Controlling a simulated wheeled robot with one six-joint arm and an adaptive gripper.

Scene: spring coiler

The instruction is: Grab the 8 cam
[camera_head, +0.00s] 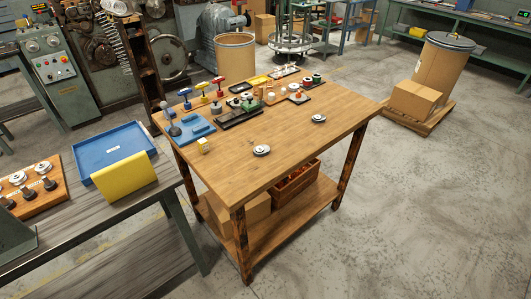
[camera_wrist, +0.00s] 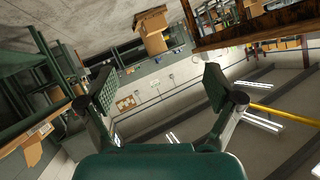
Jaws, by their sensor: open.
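Two round metallic discs that look like cams lie apart on the wooden table, one near the front middle (camera_head: 261,150) and one further right (camera_head: 318,118). More round metal parts sit on a wooden board (camera_head: 60,190) on the bench at the left, one of them a pale disc (camera_head: 43,167). Markings are too small to read, so I cannot tell which is the 8 cam. My gripper (camera_wrist: 160,88) is open and empty in the wrist view, its two dark pads far apart. No cam shows between them, and the gripper is not seen in the head view.
A blue tray (camera_head: 112,145) and a yellow upright piece (camera_head: 124,178) are on the left bench. The table's front right is clear. A cardboard box (camera_head: 415,99) and drum (camera_head: 443,72) stand on a pallet.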

